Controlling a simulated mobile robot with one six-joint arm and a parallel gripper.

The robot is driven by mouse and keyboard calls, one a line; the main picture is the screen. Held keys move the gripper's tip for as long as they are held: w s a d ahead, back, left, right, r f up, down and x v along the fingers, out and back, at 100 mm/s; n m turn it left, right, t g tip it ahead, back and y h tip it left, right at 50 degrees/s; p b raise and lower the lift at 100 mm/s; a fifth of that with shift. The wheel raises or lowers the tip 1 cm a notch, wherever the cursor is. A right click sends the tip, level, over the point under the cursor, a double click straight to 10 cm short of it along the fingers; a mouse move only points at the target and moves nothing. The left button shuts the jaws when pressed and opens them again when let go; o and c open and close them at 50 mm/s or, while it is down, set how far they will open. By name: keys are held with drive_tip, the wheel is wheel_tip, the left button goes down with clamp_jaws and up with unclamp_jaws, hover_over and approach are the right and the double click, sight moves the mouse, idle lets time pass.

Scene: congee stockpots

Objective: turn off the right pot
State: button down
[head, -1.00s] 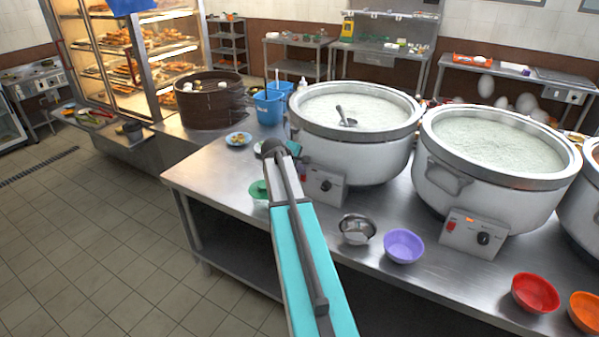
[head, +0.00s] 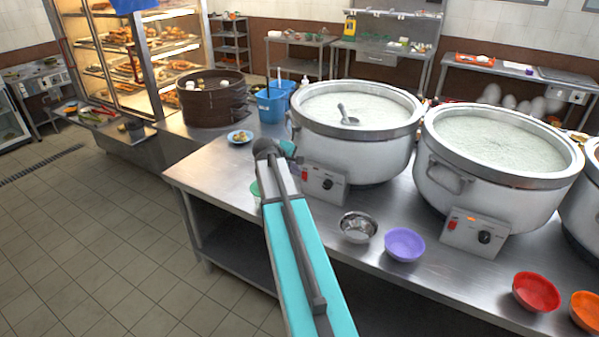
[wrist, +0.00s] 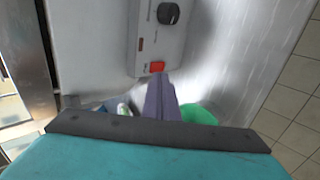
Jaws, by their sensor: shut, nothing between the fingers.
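The right pot (head: 440,185) is a wide white stockpot of pale congee. Its front control box (head: 475,234) has a red switch (head: 453,223) at left, a small orange light and a black knob (head: 484,237). The left pot (head: 350,150) has a similar box (head: 323,185). My gripper (wrist: 158,82) is shut and empty in the wrist view. Its tips are close to the red switch (wrist: 157,67) of a control box (wrist: 152,38), seemingly the left pot's; contact cannot be told. In the head view my arm mostly hides the gripper, left of the left pot's box.
A metal bowl (head: 357,227), a purple bowl (head: 404,244), a red bowl (head: 536,292) and an orange bowl (head: 585,311) line the counter's front. Another pot (head: 588,205) is cut off at right. A brown steamer (head: 208,100) and a blue bin (head: 270,105) stand at back left.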

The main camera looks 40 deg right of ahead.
drive_tip(key=d+r+b+v, duration=0.1)
drive_tip(key=b+v, duration=0.1)
drive_tip(key=v, duration=0.6)
drive_tip(key=shift+a, duration=0.2)
drive_tip(key=shift+w+r, duration=0.15)
